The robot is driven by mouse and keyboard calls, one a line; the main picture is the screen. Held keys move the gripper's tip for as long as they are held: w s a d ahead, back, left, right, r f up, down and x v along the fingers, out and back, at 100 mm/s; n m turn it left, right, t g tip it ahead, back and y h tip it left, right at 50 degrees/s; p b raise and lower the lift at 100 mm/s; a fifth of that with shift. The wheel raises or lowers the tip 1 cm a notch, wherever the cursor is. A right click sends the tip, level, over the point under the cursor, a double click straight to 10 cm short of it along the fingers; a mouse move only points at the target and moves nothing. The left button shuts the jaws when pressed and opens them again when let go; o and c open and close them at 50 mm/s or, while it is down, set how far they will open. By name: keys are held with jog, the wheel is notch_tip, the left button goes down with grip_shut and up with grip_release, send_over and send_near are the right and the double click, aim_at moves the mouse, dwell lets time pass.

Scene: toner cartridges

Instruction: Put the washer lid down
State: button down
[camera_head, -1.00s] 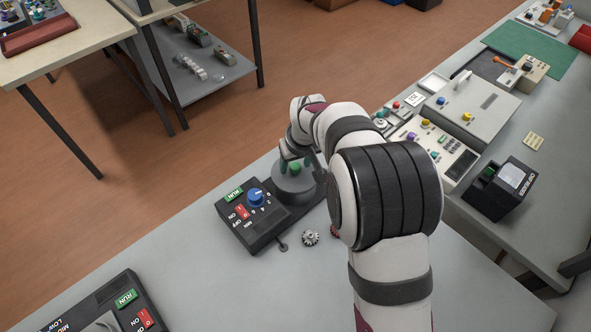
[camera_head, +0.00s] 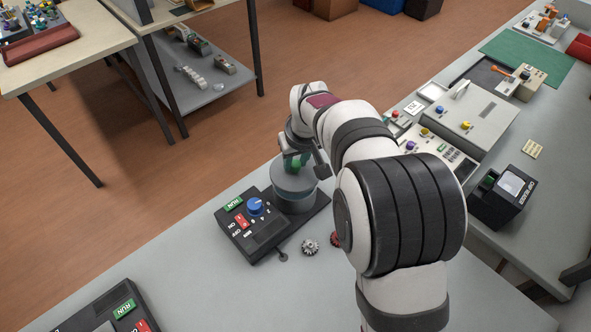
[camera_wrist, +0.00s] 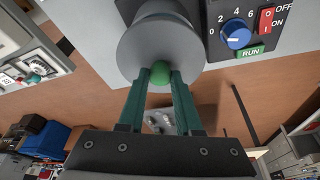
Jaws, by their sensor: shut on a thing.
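The washer (camera_head: 268,238) is a black unit with a blue dial and a red switch on the table, with a round grey tub (camera_head: 296,204) at its back. The washer lid (camera_head: 290,181) is a grey disc with a green knob. My gripper (camera_head: 293,160) is shut on the knob from above. In the wrist view the two teal fingers (camera_wrist: 160,75) close on the green knob, and the lid (camera_wrist: 140,45) hides most of the tub. The lid appears level and a little above the tub; the exact gap is unclear.
A small metal gear (camera_head: 310,247) lies in front of the washer, with a reddish part (camera_head: 335,239) half hidden by my arm. Another control unit (camera_head: 108,308) stands at the lower left. A black device (camera_head: 503,195) and a grey machine (camera_head: 470,115) stand to the right.

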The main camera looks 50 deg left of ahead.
jog(key=w+d+r, duration=0.5)
jog(key=d+r, duration=0.1)
jog(key=d, duration=0.5)
jog(key=s+d+f+n+g+h, duration=0.2)
jog(key=s+d+f+n+g, duration=0.3)
jog(key=s+d+n, duration=1.05)
jog(key=s+a+f, duration=0.2)
jog(key=a, duration=0.1)
jog(key=s+a+f+n, duration=0.1)
jog(key=s+a+f, duration=0.1)
jog(key=a+f, duration=0.1)
jog(key=s+a+f+n, duration=0.1)
jog(key=s+a+f, duration=0.1)
jog(key=a, duration=0.2)
jog(key=shift+s+f+n+t, duration=0.25)
jog(key=shift+s+f+t, duration=0.05)
jog(key=shift+s, duration=0.05)
jog(key=x, duration=0.4)
jog(key=shift+w+a, duration=0.15)
jog(key=shift+w, duration=0.1)
jog(key=shift+f, duration=0.35)
